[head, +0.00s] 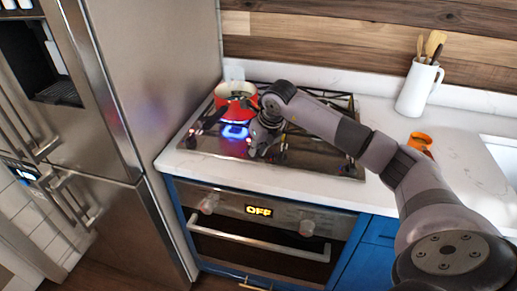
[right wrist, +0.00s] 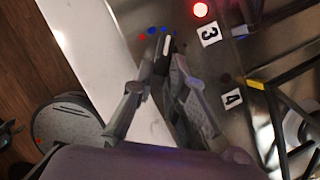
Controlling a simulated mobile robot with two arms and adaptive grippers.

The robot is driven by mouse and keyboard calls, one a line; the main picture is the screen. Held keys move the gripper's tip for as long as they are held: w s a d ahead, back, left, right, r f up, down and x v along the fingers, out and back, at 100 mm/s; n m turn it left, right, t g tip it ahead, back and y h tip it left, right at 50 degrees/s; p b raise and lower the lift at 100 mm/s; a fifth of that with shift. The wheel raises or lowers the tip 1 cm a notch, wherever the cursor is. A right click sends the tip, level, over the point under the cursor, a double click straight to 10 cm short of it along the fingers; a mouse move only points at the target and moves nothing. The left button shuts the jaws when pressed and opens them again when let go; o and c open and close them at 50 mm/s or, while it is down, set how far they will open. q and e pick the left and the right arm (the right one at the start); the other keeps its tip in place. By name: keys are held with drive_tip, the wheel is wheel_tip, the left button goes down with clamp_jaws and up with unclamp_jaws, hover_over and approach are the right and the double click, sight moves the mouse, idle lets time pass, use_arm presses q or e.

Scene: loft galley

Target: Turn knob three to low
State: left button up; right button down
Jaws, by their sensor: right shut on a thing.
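The cooktop (head: 200,141) is set in the white counter. In the right wrist view, a black "3" on a white label (right wrist: 208,34) sits beside a lit red light (right wrist: 200,9). My right gripper (right wrist: 165,48) is shut on knob three, next to that label, at the cooktop's front edge. The fingers hide most of the knob, and its setting cannot be read. Blue and red dots (right wrist: 164,29) show just past the fingertips. In the head view my right gripper (head: 261,143) is partly hidden by its own wrist. My left gripper is not in view.
A red pot (head: 237,103) stands at the cooktop's back left, behind a blue glow (head: 235,131). A "4" label (right wrist: 232,98) is near label three. The oven display (head: 259,211) reads OFF. A white pitcher of utensils (head: 414,90) and an orange cup (head: 419,140) stand right.

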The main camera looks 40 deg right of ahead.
drive_tip(key=shift+a+m+h+b, duration=0.15)
drive_tip(key=shift+m+h+b, duration=0.15)
drive_tip(key=shift+m, duration=0.5)
drive_tip(key=shift+a+m+h+b, duration=0.15)
drive_tip(key=shift+m+h+b, duration=0.15)
drive_tip(key=shift+m, duration=0.5)
drive_tip(key=c, duration=1.6)
unclamp_jaws()
drive_tip(key=v, duration=1.2)
drive_tip(key=shift+w+a, duration=0.15)
